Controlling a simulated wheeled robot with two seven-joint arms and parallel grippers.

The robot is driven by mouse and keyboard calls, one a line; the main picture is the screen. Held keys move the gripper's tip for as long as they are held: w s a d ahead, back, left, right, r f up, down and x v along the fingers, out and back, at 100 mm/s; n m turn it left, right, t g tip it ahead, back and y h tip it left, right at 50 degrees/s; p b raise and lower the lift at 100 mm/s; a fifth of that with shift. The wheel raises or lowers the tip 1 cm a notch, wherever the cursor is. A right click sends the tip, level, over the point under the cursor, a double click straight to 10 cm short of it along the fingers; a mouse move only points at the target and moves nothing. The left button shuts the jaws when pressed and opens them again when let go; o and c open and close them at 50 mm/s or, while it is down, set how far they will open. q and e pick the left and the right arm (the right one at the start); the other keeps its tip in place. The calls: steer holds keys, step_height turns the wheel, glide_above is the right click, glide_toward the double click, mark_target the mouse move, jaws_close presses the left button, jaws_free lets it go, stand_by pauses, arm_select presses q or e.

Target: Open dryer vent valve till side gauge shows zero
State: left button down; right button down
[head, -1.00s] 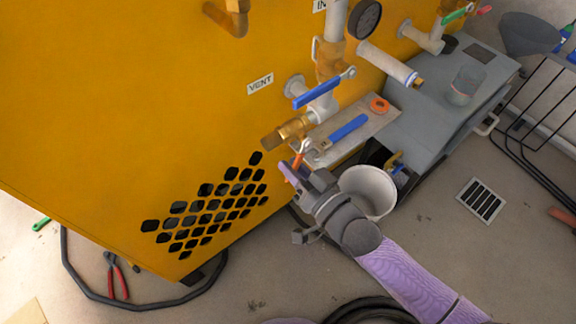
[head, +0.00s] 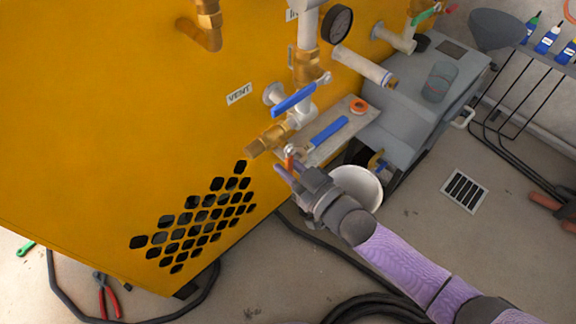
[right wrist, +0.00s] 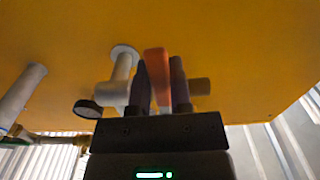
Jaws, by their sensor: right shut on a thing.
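The VENT label (head: 239,94) is on the yellow tank panel. A small orange handle (head: 290,154) hangs below the brass valve. My right gripper (head: 285,168) is shut on this handle; in the right wrist view the orange handle (right wrist: 156,68) stands between the two dark fingers. The round side gauge (head: 337,24) is above right; its needle is too small to read. My left gripper is out of view.
Hoses lie on the floor.

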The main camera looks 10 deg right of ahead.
steer(key=c, duration=0.5)
jaws_free()
steer(key=shift+c, duration=0.2)
steer(key=shift+d, duration=0.1)
steer(key=p+v, duration=0.4)
steer(key=v, duration=0.6)
